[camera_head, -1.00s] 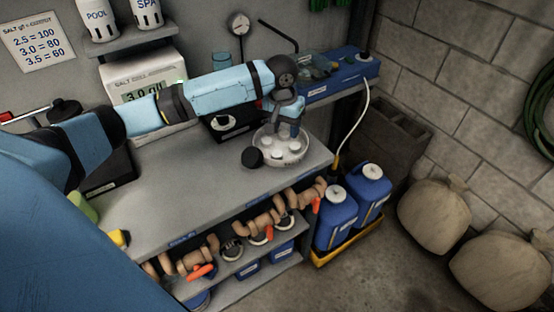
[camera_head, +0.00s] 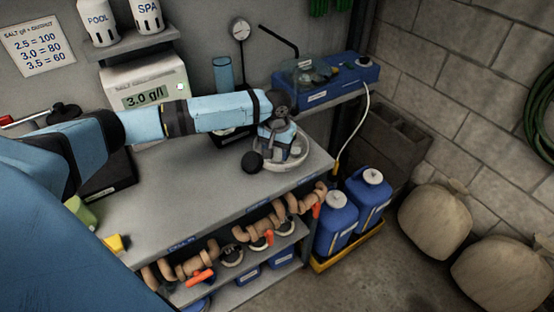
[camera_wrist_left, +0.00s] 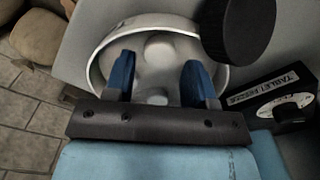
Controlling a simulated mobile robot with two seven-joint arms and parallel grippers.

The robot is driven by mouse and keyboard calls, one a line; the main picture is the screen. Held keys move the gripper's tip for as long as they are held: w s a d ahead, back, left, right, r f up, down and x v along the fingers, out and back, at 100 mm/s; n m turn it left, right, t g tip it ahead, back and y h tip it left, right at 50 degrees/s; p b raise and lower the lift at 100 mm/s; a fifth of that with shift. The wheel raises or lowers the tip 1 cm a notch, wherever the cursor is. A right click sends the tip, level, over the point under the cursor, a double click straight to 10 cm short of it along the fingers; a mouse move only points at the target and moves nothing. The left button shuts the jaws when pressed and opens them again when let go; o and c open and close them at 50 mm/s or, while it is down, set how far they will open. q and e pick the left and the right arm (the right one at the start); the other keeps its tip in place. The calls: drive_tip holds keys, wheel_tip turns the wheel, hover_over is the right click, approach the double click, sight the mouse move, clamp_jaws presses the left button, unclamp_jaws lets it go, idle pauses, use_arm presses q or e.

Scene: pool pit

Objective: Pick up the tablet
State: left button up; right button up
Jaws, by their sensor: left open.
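Pale round tablets (camera_wrist_left: 160,46) lie in a round white bowl (camera_wrist_left: 96,70) in the left wrist view. Another tablet (camera_wrist_left: 157,99) shows close to my wrist plate. My left gripper (camera_wrist_left: 157,68) is open, its two blue fingers pointing into the bowl on either side of the tablets. I cannot tell whether the fingers touch one. In the head view the left gripper (camera_head: 281,152) is down at the bowl (camera_head: 301,161) on the bench, and hides most of its contents. My right gripper is not in view.
A black round knob-like piece (camera_head: 252,162) stands at the bowl's left edge. A black labelled box (camera_wrist_left: 255,105) is beside the bowl. A salt meter (camera_head: 146,88) stands at the back. Blue jugs (camera_head: 338,222) stand below on the right. The bench front (camera_head: 215,195) is clear.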

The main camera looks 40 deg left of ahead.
sight(277, 160)
use_arm(q)
drive_tip(key=shift+f, duration=1.35)
drive_tip(key=c, duration=0.7)
drive_tip(key=shift+r, duration=0.1)
